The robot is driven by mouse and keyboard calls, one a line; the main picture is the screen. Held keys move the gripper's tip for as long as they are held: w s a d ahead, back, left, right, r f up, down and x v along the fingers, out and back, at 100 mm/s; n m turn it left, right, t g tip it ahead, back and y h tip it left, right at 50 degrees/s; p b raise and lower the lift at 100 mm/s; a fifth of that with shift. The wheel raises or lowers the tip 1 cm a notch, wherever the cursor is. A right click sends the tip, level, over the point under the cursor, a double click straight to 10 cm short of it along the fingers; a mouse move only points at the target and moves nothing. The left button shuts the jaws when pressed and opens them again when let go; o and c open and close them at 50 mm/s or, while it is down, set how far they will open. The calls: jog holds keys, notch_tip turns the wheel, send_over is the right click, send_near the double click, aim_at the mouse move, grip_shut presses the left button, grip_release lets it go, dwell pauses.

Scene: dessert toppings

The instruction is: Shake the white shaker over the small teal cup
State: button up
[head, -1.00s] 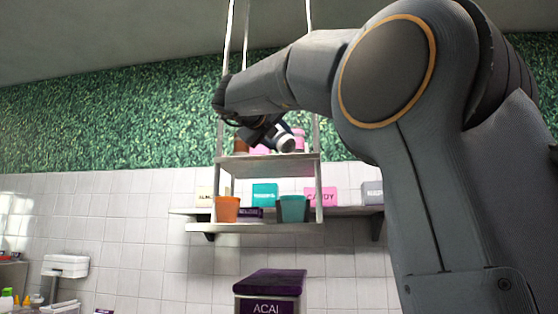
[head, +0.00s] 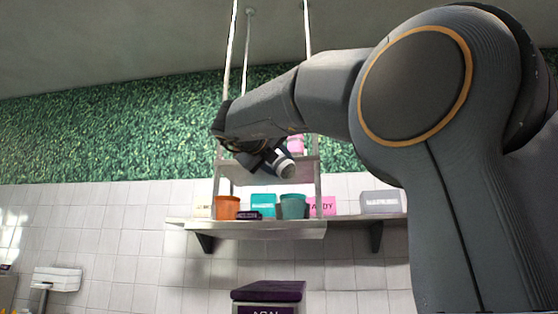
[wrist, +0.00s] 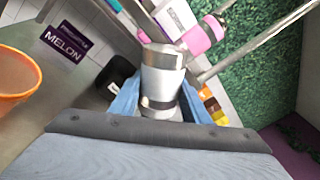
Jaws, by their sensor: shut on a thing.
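The white shaker (head: 284,166) is held by my gripper (head: 266,158) in front of the upper hanging shelf. It is tilted, with its pale end pointing right and down. In the wrist view the shaker (wrist: 161,80) looks silvery-white and sits between the bluish fingers (wrist: 158,104), which are shut on it. The small teal cup (head: 293,207) stands upright on the lower shelf. In the head view the shaker appears above the cup, with a gap between; its exact depth over the cup is unclear. I cannot make out the teal cup surely in the wrist view.
An orange cup (head: 227,208) stands left of the teal cup, with a dark melon label (wrist: 65,43) nearby. Behind are a teal box (head: 263,204), a pink box (head: 322,206) and a grey box (head: 380,202). Thin hanging poles (head: 310,60) and the upper shelf (head: 305,168) are close to my gripper.

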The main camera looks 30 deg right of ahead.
jog(key=shift+r, duration=0.1)
dwell(0.4)
jog(key=shift+r+p, duration=3.95)
jog(key=shift+p, duration=0.2)
jog(key=shift+f, duration=0.1)
notch_tip(320, 180, down, 8)
jog(key=b, duration=0.7)
jog(key=shift+r, duration=0.25)
